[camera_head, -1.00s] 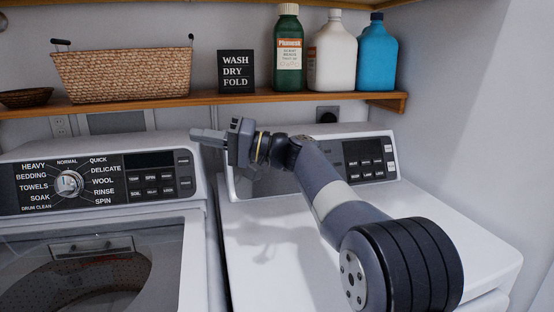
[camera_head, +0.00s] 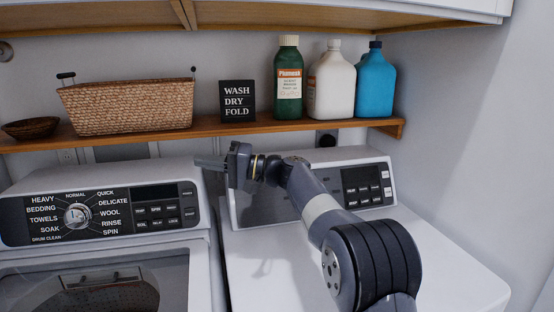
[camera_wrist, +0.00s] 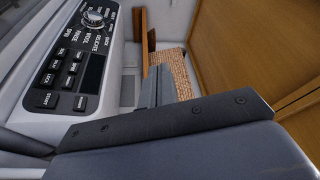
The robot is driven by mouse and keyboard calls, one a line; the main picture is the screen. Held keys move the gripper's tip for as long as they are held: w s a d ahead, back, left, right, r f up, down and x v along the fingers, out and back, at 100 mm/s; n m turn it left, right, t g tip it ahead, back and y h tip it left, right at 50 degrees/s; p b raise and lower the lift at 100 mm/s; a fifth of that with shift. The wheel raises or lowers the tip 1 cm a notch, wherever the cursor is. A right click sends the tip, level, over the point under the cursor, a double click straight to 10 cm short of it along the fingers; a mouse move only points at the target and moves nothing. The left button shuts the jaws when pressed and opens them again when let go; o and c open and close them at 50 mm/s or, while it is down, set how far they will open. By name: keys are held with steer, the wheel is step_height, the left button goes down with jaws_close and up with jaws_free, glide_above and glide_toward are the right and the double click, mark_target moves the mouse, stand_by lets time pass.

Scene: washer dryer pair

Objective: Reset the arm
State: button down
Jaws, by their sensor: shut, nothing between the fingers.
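My gripper (camera_head: 210,163) is shut and empty in the head view. It points left, in the air in front of the wall shelf and near the gap between the washer and the dryer. My arm reaches up to it over the dryer top, bent at a large dark joint. In the wrist view my gripper's fingers (camera_wrist: 158,88) stick out past the dark wrist edge, with nothing held. The washer's control panel (camera_wrist: 82,50) shows at the left of that view, turned on its side. The washer panel also shows in the head view (camera_head: 135,215).
The shelf (camera_head: 240,128) holds a wicker basket (camera_head: 128,107), a small bowl (camera_head: 30,129), a black sign (camera_head: 237,101) and green, white and blue bottles. The washer (camera_head: 195,255) and dryer (camera_head: 440,255) stand below. An upper cabinet (camera_head: 300,15) hangs above. The dryer's right top is clear.

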steer(key=shift+w+a+r+m+p, duration=0.1)
steer(key=shift+w+r+m+p, duration=0.05)
steer(key=shift+w+p, duration=0.3)
steer(key=shift+w+a+r+m+p, duration=0.15)
steer(key=shift+w+p, duration=0.15)
steer(key=shift+p, duration=0.25)
steer(key=shift+d+f, duration=0.1)
